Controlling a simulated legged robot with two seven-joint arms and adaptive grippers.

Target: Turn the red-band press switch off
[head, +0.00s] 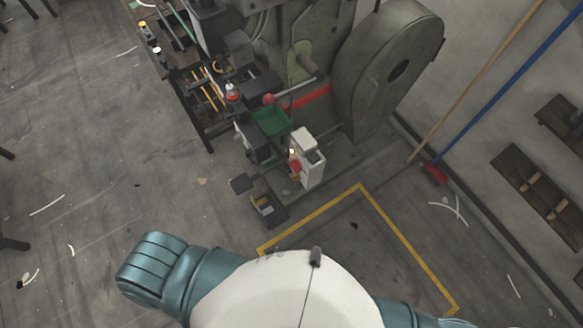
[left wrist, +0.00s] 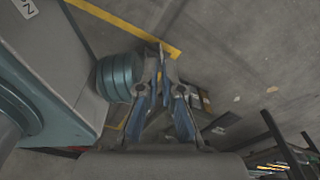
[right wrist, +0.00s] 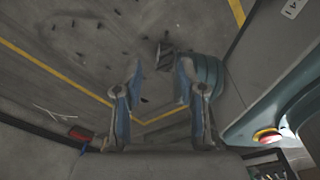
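The large grey-green press (head: 300,45) with a red band (head: 306,99) stands at the top middle of the head view. A small white box with a red part (head: 309,168) stands at its front corner; I take it for the switch box, but its switch position is too small to tell. Neither gripper shows in the head view. In the left wrist view my left gripper (left wrist: 165,55) has its fingertips close together with nothing seen between them. In the right wrist view my right gripper (right wrist: 159,68) is open and empty. Both are away from the press.
A green tray (head: 271,121) and a dark bench (head: 205,95) with small parts adjoin the press. A yellow floor line (head: 405,240) marks an area in front. A red broom (head: 434,173) leans at the right wall. Pallets (head: 540,185) lie far right. The left floor is mostly clear.

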